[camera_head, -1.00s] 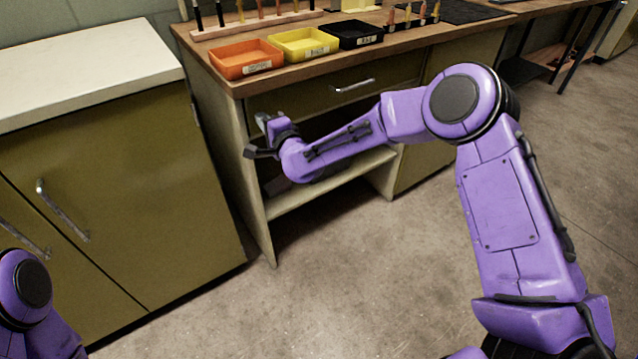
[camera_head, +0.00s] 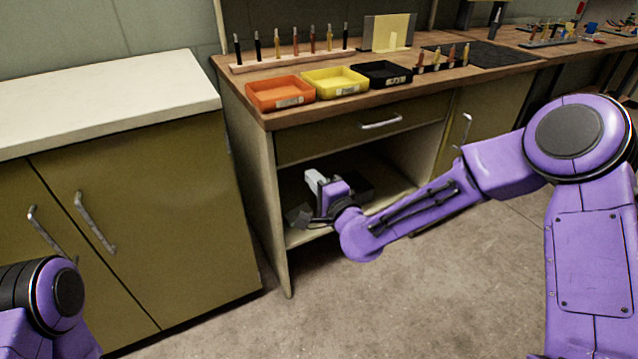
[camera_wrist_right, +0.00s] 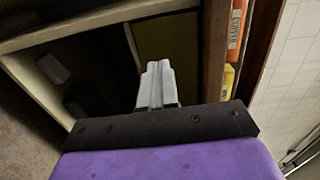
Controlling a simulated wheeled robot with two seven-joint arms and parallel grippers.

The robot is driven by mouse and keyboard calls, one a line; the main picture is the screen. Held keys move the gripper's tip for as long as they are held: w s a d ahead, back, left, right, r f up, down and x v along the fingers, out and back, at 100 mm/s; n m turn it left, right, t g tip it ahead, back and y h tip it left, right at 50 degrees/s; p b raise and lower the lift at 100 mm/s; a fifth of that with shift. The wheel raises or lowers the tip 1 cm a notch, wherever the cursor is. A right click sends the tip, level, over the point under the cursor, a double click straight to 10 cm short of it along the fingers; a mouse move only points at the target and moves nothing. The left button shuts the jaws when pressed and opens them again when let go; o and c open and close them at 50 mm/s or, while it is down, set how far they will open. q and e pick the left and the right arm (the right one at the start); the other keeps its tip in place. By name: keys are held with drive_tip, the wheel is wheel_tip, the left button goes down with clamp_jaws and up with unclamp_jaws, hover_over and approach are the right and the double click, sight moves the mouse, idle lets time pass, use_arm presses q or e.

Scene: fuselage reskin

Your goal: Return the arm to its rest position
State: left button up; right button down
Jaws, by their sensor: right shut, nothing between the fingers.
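My right arm (camera_head: 415,215) reaches in from the right, purple and bent at the elbow. Its gripper (camera_head: 315,180) is in front of the open shelf space under the wooden workbench. In the right wrist view the pale grey fingers of the right gripper (camera_wrist_right: 157,75) are together, with nothing between them. Of my left arm only a purple and black part (camera_head: 55,290) shows at the lower left; its gripper is out of view.
The workbench (camera_head: 280,122) carries orange (camera_head: 281,92), yellow (camera_head: 335,81) and black (camera_head: 383,73) trays and a rack of tools (camera_head: 292,62). The drawer (camera_head: 345,135) below is shut. A green cabinet (camera_head: 150,215) with a white top stands left. The floor (camera_head: 400,300) in front is clear.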

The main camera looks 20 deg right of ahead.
drive_tip(key=s+d+f+n+g+h, duration=0.2)
drive_tip(key=s+d+f+n+g, duration=0.15)
drive_tip(key=s+f, duration=0.7)
drive_tip(key=s+d+f+n+g+h, duration=0.4)
drive_tip(key=s+f, duration=0.4)
drive_tip(key=f, duration=0.6)
drive_tip(key=s+d+f+g, duration=0.2)
drive_tip(key=s+f, duration=0.1)
drive_tip(key=s, duration=0.4)
drive_tip(key=s+d+f+n+g+h, duration=0.1)
drive_tip(key=s+d+f+g, duration=0.2)
drive_tip(key=s, duration=0.4)
drive_tip(key=s+d+f+g, duration=0.2)
drive_tip(key=s+f, duration=0.1)
drive_tip(key=s, duration=0.4)
wheel_tip(320, 180, up, 16)
drive_tip(key=p, duration=1.6)
drive_tip(key=shift+p, duration=0.4)
drive_tip(key=shift+s+r, duration=0.1)
